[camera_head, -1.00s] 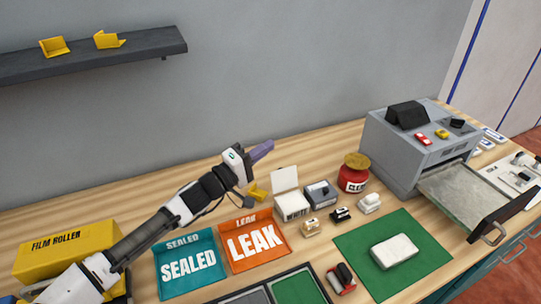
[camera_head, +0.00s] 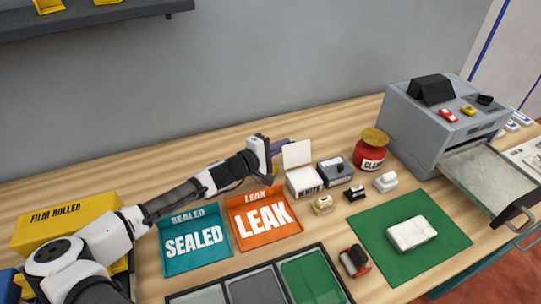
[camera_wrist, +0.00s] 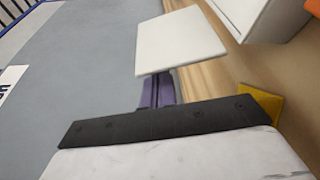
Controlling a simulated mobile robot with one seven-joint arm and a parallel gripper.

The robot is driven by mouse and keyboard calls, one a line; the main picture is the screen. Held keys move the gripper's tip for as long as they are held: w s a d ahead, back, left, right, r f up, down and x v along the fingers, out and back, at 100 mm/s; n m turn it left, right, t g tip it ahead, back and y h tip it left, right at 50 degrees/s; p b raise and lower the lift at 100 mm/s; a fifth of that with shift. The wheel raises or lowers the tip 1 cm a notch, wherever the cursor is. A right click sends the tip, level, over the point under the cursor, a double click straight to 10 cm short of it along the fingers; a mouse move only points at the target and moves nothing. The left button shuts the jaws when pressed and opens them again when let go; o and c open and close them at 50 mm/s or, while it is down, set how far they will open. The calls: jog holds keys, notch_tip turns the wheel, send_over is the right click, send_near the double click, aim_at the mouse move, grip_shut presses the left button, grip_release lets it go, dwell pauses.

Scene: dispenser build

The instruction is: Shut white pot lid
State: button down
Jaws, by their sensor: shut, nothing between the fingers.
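The white pot (camera_head: 304,181) stands on the wooden bench, in the middle of the head view. Its flat white lid (camera_head: 297,154) stands upright at the pot's back edge, so the pot is open. In the wrist view the lid (camera_wrist: 180,40) is a pale square panel just beyond my fingers, and part of the pot (camera_wrist: 262,14) shows at the top right. My gripper (camera_head: 280,146), with purple fingers, is shut and empty, behind and left of the lid. The fingers also show in the wrist view (camera_wrist: 157,92); I cannot tell whether they touch the lid.
The orange LEAK tray (camera_head: 264,219) and teal SEALED tray (camera_head: 195,245) lie in front of my arm. A grey box (camera_head: 335,171) stands right of the pot, with a red jar (camera_head: 371,152) beyond. A small yellow piece (camera_wrist: 262,100) lies near my gripper.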

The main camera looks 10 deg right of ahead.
jog(key=shift+w+d, duration=0.25)
jog(key=shift+d, duration=0.15)
